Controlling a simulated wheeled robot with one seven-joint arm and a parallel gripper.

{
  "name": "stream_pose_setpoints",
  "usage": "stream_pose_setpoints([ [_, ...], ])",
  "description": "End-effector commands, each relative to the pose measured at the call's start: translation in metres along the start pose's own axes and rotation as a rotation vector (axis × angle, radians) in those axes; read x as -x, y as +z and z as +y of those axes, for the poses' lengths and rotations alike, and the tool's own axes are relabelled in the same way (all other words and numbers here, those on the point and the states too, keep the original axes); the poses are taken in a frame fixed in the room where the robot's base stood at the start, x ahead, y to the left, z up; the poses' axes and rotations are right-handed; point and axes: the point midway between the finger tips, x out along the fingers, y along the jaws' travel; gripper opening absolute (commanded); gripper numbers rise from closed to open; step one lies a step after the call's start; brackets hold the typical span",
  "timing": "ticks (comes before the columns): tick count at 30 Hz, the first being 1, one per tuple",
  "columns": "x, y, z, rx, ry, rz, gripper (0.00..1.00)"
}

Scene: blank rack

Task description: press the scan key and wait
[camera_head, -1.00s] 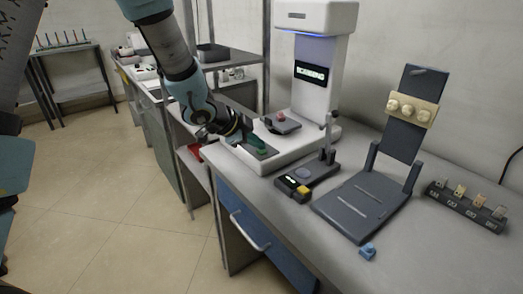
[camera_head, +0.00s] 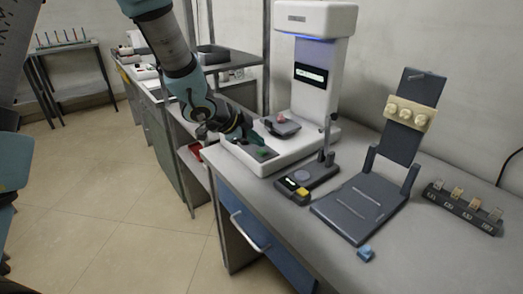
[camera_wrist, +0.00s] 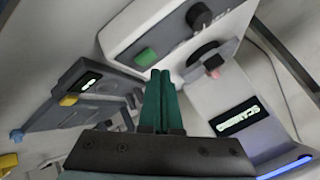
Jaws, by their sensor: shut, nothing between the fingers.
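The white scanner (camera_head: 318,100) stands on the bench with a lit display (camera_head: 311,76) and a blue light under its head. In the wrist view the display (camera_wrist: 236,116) shows lettering that looks like "SCANNING". The green scan key (camera_head: 264,154) is on the dark panel of the scanner's base and also shows in the wrist view (camera_wrist: 146,57). My gripper (camera_head: 250,141) is shut and empty, its tips apart from the key and just to its left. Its green fingers (camera_wrist: 160,78) point at the base in the wrist view. A small red-pink item (camera_head: 281,119) sits on the scanner's dark plate.
A small dark device with a yellow button (camera_head: 302,191) stands in front of the scanner. A dark stand (camera_head: 362,205) with a cream piece (camera_head: 410,113), a small blue block (camera_head: 366,252) and a labelled rack (camera_head: 462,209) are to the right. The bench's front right is clear.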

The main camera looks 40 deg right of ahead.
Motion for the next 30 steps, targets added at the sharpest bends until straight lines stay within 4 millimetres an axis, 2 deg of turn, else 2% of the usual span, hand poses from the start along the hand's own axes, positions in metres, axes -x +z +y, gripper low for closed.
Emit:
stream_pose_setpoints([
  [5, 0.003, -0.002, -0.002, 0.000, 0.000, 0.000, 0.00],
  [20, 0.035, -0.026, -0.025, 0.000, 0.000, 0.001, 0.00],
  [30, 0.035, -0.026, -0.025, 0.000, 0.000, 0.001, 0.00],
])
